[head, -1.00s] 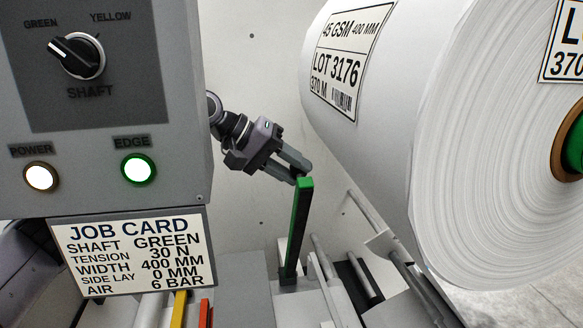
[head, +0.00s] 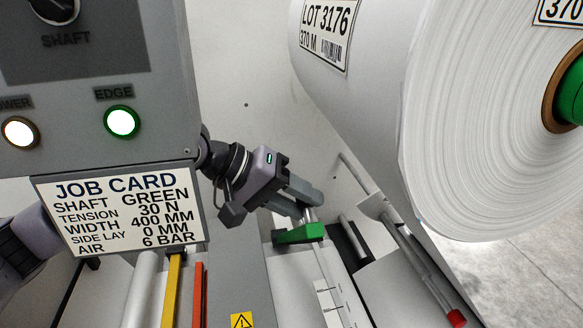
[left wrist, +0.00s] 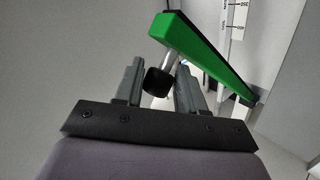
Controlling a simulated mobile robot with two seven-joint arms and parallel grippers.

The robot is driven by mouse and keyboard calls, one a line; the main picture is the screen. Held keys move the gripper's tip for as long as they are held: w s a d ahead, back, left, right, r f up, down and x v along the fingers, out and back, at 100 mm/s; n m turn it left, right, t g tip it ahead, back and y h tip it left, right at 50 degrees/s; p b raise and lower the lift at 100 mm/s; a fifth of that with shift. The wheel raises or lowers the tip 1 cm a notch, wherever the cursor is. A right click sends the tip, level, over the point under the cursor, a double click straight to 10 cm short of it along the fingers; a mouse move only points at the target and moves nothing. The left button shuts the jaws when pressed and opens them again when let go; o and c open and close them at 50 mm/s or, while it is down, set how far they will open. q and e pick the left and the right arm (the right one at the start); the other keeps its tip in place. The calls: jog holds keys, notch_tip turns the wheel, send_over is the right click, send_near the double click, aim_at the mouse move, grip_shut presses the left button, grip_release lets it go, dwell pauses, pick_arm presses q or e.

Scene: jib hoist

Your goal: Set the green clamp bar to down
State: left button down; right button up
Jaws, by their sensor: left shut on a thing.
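The green clamp bar (head: 300,234) lies low and nearly flat over the machine bed, its green end toward me in the head view. In the left wrist view the bar (left wrist: 205,52) runs slanting across the upper right. A metal stem with a black knob (left wrist: 158,82) sits at the bar, between the finger pads. My left gripper (head: 308,200) reaches in from behind the grey panel and is shut on the bar by this knob; its fingers also show in the left wrist view (left wrist: 160,74). My right gripper is not in view.
A grey control panel (head: 150,80) with a job card (head: 120,215) stands at the left. A large white paper roll (head: 450,130) hangs at the right.

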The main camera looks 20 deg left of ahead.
pick_arm(q)
jog(key=s+d+f, duration=0.2)
jog(key=s+f, duration=0.2)
jog(key=shift+s+d+f, duration=0.15)
jog(key=shift+d+f, duration=0.2)
jog(key=shift+f, duration=0.05)
